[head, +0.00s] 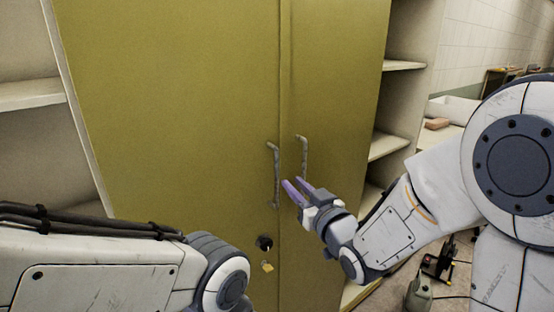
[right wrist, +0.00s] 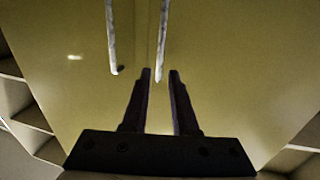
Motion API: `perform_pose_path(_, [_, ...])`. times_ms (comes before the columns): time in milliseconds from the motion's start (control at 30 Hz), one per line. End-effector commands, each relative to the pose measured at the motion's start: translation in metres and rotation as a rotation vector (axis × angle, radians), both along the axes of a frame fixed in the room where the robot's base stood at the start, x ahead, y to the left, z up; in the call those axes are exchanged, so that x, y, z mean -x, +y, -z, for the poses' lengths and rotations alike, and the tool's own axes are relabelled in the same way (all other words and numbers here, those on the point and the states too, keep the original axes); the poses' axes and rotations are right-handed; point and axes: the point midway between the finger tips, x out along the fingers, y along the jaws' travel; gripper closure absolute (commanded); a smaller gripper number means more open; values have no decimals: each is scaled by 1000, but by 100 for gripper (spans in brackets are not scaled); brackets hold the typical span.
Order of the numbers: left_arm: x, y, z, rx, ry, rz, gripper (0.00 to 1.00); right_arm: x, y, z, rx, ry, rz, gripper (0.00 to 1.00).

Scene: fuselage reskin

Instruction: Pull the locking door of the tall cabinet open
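The tall cabinet has two shut olive-yellow doors, a left door (head: 175,110) and a narrower-looking right door (head: 335,90). A left handle (head: 275,172) and a right handle (head: 303,158) stand upright either side of the seam. A dark lock (head: 264,243) with a hanging key or tag (head: 267,266) is on the left door below its handle. My right gripper (head: 295,190) is open near the handles' lower ends, its purple fingers pointing at the doors. In the right wrist view its fingers (right wrist: 159,74) are apart, with one handle end at the tips; contact is unclear. My left gripper is out of view.
Open shelves stand left (head: 30,95) and right (head: 398,147) of the doors. My left forearm crosses the lower left, in front of the left door. Equipment (head: 437,262) with cables stands on the floor at the lower right.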

Motion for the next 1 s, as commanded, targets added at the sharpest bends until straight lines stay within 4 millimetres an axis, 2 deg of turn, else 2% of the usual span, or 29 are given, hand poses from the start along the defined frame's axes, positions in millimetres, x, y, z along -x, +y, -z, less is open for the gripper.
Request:
perform_pose_path(167, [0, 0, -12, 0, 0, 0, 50, -21, 10, -3, -3, -2, -1, 73])
perform_pose_path(400, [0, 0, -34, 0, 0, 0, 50, -62, 29, -4, -2, -1, 0, 73])
perform_pose_path(600, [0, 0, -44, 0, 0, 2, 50, -85, 40, -2, -1, -2, -1, 73])
perform_pose_path(1000, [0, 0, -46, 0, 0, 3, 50, -92, 43, 0, -1, -3, 0, 73])
